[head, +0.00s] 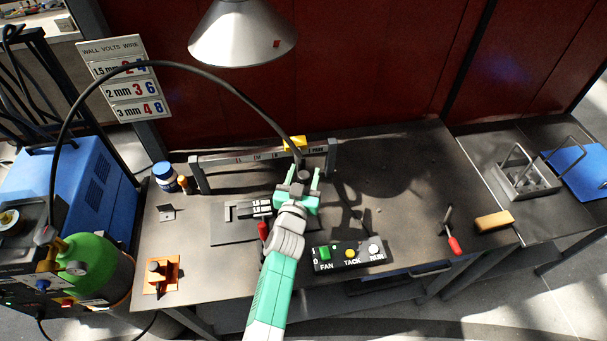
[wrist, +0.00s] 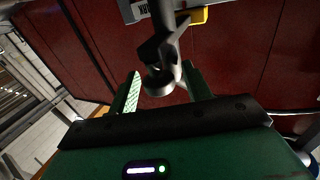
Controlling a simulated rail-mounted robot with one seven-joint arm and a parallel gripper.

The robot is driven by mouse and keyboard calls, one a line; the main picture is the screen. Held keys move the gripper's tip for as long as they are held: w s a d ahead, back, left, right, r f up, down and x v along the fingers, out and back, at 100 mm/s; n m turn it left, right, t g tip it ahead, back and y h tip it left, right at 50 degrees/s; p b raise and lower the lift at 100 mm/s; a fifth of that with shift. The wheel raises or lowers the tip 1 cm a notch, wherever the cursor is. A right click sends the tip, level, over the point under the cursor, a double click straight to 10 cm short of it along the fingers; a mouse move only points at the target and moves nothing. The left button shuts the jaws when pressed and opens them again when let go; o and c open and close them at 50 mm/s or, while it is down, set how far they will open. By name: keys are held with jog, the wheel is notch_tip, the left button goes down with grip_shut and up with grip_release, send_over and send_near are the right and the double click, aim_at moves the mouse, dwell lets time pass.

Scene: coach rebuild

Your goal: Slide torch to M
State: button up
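The torch (head: 304,176) is dark, with a black hose at its top, and hangs below a yellow carriage (head: 295,144) on the grey rail (head: 225,159). The carriage is toward the rail's right end, near the PARK mark; small letters, hard to read, lie to its left. My gripper (head: 301,177) has green fingers on either side of the torch. In the wrist view, the torch (wrist: 160,70) shows between the fingers of my gripper (wrist: 162,82), with gaps visible beside it. The fingers look open. My wrist hides part of the torch's lower end.
Left of my arm, a dark plate (head: 232,230) holds metal pieces and a red-handled clamp (head: 263,231). An orange fixture (head: 162,273) is front left. A lamp (head: 242,35) hangs above.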

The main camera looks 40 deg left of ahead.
jog(key=p+v, duration=0.2)
jog(key=v, duration=0.4)
jog(key=shift+s+d, duration=0.15)
jog(key=shift+s, duration=0.2)
jog(key=shift+s+d+p, duration=0.3)
jog(key=shift+s, duration=0.15)
jog(key=b+x, duration=0.2)
jog(key=x, duration=0.4)
jog(key=shift+w, duration=0.15)
